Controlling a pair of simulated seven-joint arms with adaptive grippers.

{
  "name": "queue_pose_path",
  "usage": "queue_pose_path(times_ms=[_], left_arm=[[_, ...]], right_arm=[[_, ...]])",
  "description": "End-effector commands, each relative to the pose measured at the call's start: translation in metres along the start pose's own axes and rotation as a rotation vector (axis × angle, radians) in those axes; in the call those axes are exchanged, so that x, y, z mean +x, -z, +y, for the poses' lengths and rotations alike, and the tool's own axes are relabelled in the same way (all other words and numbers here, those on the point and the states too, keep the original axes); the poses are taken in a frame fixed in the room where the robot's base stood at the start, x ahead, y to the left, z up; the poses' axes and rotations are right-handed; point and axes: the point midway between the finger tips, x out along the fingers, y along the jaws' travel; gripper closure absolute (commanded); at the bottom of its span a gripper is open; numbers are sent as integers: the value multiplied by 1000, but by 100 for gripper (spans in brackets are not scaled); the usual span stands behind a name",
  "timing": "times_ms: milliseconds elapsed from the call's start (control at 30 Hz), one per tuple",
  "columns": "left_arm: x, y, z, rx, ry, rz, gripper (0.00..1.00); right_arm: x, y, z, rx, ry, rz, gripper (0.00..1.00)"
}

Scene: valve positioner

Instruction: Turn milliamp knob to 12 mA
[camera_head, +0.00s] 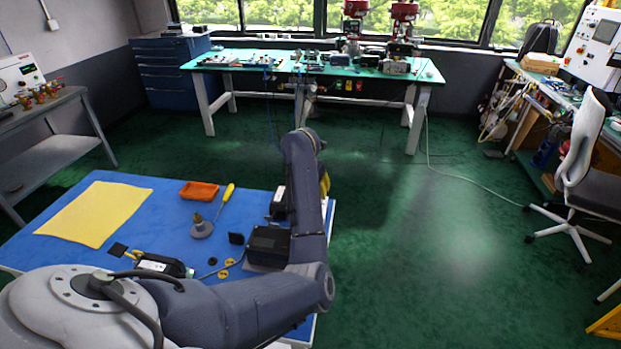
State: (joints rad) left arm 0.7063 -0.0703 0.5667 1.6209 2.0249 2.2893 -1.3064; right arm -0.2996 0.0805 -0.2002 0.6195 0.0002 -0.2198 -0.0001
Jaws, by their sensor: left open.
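My left arm rises from the bottom left, bends at the elbow and reaches up along the right side of the blue table (160,215). My left gripper (325,183) is mostly hidden behind the forearm at the table's right edge; its jaws are open. A dark box-shaped unit (268,243) sits left of the forearm. A white and black device (277,205) stands behind it, partly covered by the arm. Another black device with a pale face (160,265) lies near my shoulder. I cannot make out the milliamp knob or its setting. My right gripper is out of view.
A green workbench (300,62) stands far back.

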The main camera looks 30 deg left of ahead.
Motion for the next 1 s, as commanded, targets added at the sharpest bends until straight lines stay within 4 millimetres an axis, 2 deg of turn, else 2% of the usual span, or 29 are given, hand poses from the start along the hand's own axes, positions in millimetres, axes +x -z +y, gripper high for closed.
queue_pose_path(times_ms=[200,400,700,1000], left_arm=[[-36,-1,1,-2,-3,-5,54],[-60,-1,1,-1,-2,-5,54],[-77,-1,0,1,-2,-2,54],[-81,-1,0,0,-1,-3,54]], right_arm=[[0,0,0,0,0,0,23],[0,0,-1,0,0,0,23],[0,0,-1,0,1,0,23],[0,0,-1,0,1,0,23]])
